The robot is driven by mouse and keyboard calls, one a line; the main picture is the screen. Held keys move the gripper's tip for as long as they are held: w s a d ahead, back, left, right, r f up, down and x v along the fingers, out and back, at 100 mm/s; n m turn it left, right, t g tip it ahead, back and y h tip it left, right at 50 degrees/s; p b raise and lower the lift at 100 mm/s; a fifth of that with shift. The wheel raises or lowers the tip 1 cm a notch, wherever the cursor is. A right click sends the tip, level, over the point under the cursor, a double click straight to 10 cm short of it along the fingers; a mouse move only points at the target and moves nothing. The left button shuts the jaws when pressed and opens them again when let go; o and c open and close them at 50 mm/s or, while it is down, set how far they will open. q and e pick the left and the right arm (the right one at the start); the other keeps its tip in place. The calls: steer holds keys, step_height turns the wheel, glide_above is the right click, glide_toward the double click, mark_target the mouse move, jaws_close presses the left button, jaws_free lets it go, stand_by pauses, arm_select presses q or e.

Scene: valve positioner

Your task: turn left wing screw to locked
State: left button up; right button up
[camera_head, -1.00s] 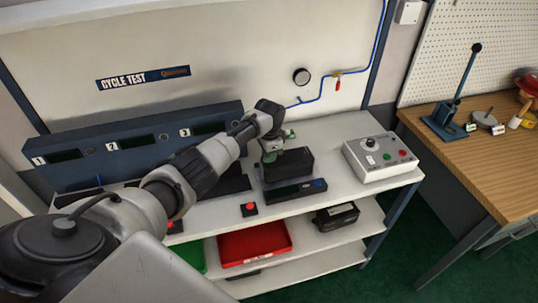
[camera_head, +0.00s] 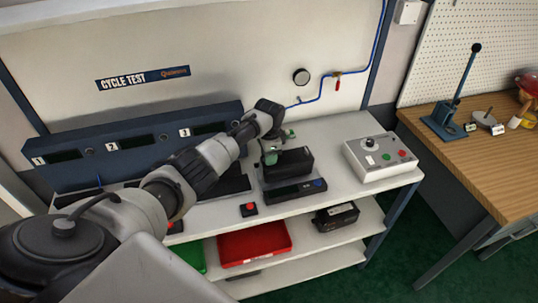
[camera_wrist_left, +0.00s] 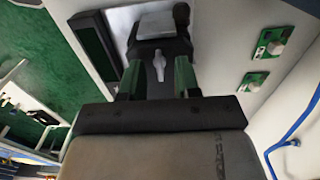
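The wing screw (camera_wrist_left: 159,66) is a small light-grey piece on the face of a black device in the left wrist view. Its wing appears lengthwise in that picture. In the head view the black device (camera_head: 292,163) stands on the white bench, partly behind my gripper; the screw is not discernible there. My left gripper (camera_wrist_left: 158,78) has two green-lined fingers, one on each side of the screw, with visible gaps. It is open, and I see no contact. It also shows in the head view (camera_head: 277,150), at the device's left side. My right gripper is not in view.
A flat dark unit (camera_head: 294,191) lies in front of the device. A red button (camera_head: 249,209) is near the bench's front edge. A grey control box (camera_head: 380,157) stands to the right, with free bench between. A numbered blue housing (camera_head: 135,143) stands behind my arm.

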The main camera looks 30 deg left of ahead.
arm_select(q)
step_height(320, 180, up, 11)
steer(key=b, duration=0.1)
steer(key=shift+b, duration=0.4)
steer(key=shift+f, duration=0.15)
stand_by(0.4)
